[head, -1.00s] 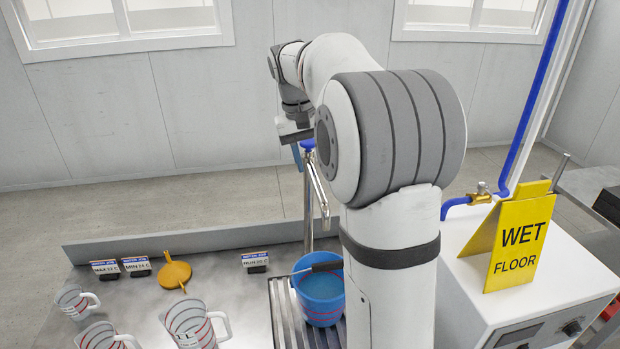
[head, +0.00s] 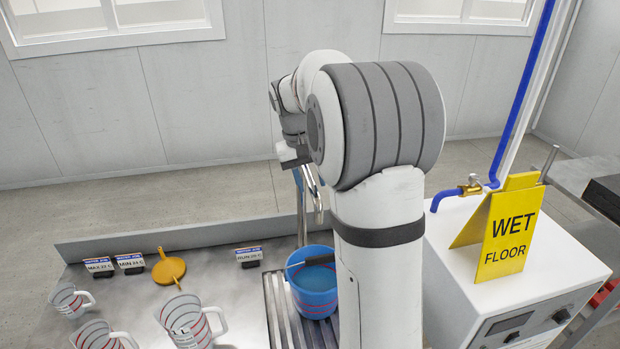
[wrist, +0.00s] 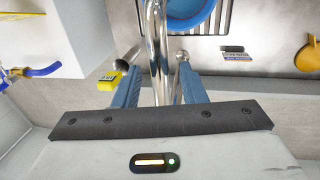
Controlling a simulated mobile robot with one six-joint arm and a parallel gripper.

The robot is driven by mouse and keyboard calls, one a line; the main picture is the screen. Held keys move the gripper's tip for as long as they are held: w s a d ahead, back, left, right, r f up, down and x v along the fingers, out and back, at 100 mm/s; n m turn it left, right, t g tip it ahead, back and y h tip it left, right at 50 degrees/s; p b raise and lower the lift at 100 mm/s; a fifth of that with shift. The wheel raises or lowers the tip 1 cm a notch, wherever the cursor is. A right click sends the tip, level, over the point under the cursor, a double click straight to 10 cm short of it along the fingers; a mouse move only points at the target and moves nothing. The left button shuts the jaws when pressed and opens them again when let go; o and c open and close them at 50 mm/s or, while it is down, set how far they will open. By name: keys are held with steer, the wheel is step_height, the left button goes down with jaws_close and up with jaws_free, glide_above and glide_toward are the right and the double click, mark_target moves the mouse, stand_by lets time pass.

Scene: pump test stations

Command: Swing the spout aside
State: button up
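The chrome spout (head: 313,192) stands on a thin upright post behind the blue bucket (head: 317,290) and slants down to the right. In the wrist view the spout (wrist: 155,50) runs between the two blue fingers of my gripper (wrist: 160,70). The fingers are apart, one on each side of it, with a visible gap on the right; I cannot tell whether the left finger touches. In the head view my gripper (head: 298,178) is at the top of the spout and hides its upper end. The bucket holds water and a dark stick-like thing.
Several measuring jugs, such as one jug (head: 188,322), and a yellow lid-like disc (head: 168,269) are on the metal bench left of the bucket. Small label signs (head: 248,257) stand along the back. A yellow wet-floor sign (head: 508,235) stands on a white cabinet (head: 460,270) at right.

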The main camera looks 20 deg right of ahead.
jaws_close()
